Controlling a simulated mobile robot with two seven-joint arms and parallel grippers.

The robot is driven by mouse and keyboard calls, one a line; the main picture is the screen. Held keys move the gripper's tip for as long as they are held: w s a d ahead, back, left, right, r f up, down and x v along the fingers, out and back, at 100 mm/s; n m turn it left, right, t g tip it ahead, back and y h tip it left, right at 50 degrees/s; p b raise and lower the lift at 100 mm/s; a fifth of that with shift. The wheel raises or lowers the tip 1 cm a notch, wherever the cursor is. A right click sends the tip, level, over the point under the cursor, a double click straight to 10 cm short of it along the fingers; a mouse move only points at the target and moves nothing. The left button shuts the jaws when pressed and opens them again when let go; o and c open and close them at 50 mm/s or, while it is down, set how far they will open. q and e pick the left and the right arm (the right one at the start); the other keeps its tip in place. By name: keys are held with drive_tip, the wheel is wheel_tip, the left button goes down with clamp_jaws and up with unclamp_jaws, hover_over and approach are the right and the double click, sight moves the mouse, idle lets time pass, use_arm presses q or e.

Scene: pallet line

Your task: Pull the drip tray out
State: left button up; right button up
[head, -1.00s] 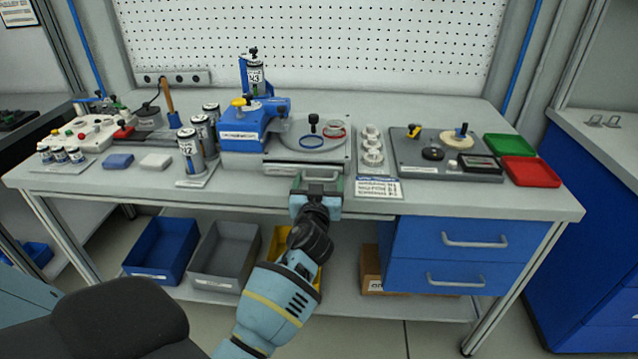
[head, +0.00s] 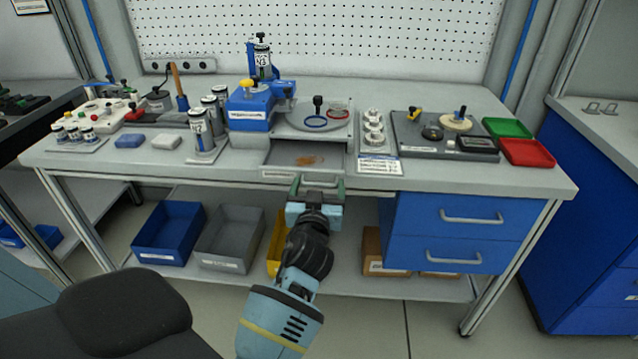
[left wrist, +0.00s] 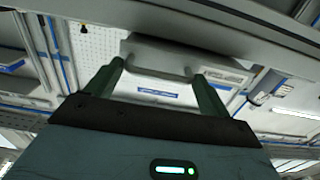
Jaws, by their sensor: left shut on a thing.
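The drip tray (head: 306,155) is a shallow grey tray under the round plate of the blue-and-grey machine (head: 290,112). It is pulled part of the way out toward the front edge of the bench, and a brown stain shows on its floor. My left gripper (head: 318,186) is at the front of the tray, its green fingers shut on the tray's handle. In the left wrist view, the two green fingers (left wrist: 158,82) reach the pale handle, and the tray's front (left wrist: 180,62) shows beyond it. My right gripper is not in view.
Metal canisters (head: 205,125) stand left of the machine. A stand with white parts (head: 373,130) and a grey board (head: 445,148) are on its right. Blue drawers (head: 460,230) are under the bench at right. Blue (head: 168,235) and grey bins (head: 228,240) sit on the lower shelf.

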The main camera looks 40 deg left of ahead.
use_arm(q)
drive_tip(key=shift+d, duration=0.2)
drive_tip(key=shift+a, duration=0.1)
drive_tip(key=o, duration=1.1)
drive_tip(key=shift+w, duration=0.1)
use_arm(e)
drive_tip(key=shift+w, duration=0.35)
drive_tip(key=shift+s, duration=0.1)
